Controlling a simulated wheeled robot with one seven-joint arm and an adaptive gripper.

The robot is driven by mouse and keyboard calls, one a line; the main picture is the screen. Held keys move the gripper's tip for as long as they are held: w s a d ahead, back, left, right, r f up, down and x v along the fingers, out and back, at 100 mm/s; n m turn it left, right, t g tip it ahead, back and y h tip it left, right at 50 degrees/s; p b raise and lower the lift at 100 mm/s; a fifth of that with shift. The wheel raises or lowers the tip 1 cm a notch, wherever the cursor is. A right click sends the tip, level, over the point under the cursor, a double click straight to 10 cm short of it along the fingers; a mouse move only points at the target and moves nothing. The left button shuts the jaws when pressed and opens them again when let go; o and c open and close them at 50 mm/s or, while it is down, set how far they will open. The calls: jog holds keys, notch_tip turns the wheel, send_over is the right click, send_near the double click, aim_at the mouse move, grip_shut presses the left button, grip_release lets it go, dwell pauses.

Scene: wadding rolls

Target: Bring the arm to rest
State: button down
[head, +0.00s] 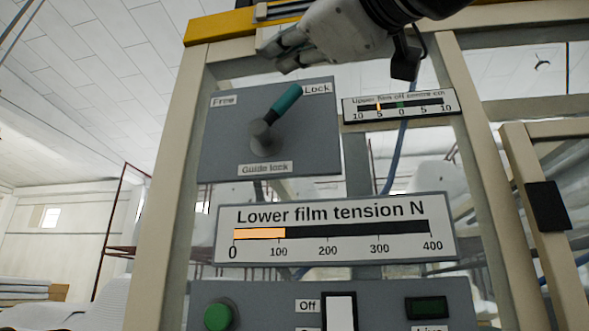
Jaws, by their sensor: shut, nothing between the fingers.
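My gripper (287,49) is at the top of the head view, shut and empty, its fingers pointing left. It shows just above the guide lock panel (225,150) in the picture; I cannot tell the depth gap between them. The panel's lever (284,102) has a teal grip and is tilted up and right, toward the "Lock" label. My gripper is apart from the lever. The rest of my arm runs off the top edge.
A lower film tension gauge (335,228) reads a little over 100. A small off-centre gauge (400,105) hangs right of the lever. Below is a control panel with a green button (218,316). Cream frame posts (165,190) stand on both sides.

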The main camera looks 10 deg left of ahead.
jog(key=shift+f, duration=0.1)
dwell(0.3)
